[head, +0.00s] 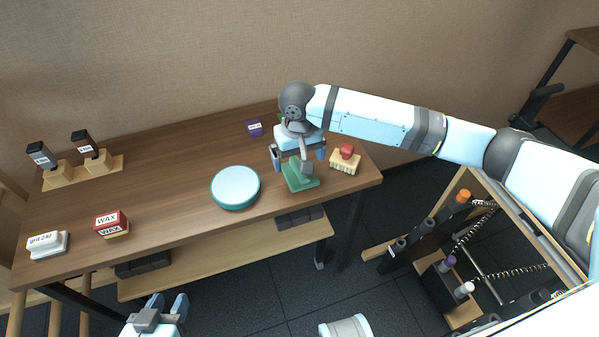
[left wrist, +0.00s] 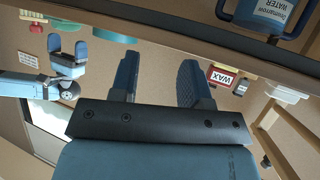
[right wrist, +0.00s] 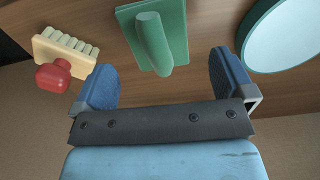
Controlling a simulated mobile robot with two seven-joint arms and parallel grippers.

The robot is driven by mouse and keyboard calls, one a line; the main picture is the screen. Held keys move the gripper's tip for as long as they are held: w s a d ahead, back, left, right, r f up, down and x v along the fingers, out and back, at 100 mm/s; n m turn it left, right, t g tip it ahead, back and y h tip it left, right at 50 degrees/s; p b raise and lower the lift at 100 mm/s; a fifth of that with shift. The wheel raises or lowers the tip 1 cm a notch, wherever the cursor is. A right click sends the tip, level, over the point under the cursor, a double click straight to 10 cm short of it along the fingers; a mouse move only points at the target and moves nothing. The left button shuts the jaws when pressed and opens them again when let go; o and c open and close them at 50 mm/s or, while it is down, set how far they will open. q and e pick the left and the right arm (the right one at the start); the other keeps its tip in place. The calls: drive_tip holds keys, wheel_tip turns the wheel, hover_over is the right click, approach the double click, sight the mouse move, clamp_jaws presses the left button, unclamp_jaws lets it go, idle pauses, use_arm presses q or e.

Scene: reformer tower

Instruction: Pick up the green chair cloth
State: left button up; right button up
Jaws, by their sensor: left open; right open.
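A green piece (head: 302,182), a flat plate with a rounded bar on top, lies on the wooden table near its right end. It also shows in the right wrist view (right wrist: 153,45), beyond the fingers. It looks stiff; I cannot tell whether it is the chair cloth. Another small green patch (head: 281,117) shows behind my right arm, mostly hidden. My right gripper (head: 297,157) is open and empty, pointing down above the green piece, with no clear contact. My left gripper (head: 166,304) is open and empty, off the table's front edge.
A teal round tin (head: 236,187) is left of the green piece; a brush with red knob (head: 346,157) is right. A purple block (head: 254,128) lies behind. WAX box (head: 110,223), white grit block (head: 47,244) and dark-topped holders (head: 87,148) stand left.

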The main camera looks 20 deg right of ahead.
drive_tip(key=f, duration=0.1)
drive_tip(key=f+b, duration=0.1)
drive_tip(key=f, duration=0.2)
drive_tip(key=shift+w+d+f+b, duration=0.25)
drive_tip(key=shift+w+f+b, duration=0.05)
drive_tip(key=shift+f+b, duration=0.1)
drive_tip(key=shift+f, duration=0.1)
drive_tip(key=c, duration=0.8)
use_arm(q)
drive_tip(key=shift+w+d+f, duration=0.1)
drive_tip(key=shift+d, duration=0.05)
drive_tip(key=p, duration=0.2)
drive_tip(key=a+p, duration=0.1)
drive_tip(key=p, duration=0.2)
drive_tip(key=shift+s+y, duration=0.25)
drive_tip(key=shift+y, duration=0.05)
use_arm(e)
wheel_tip(320, 180, up, 20)
drive_tip(key=shift+r, duration=0.1)
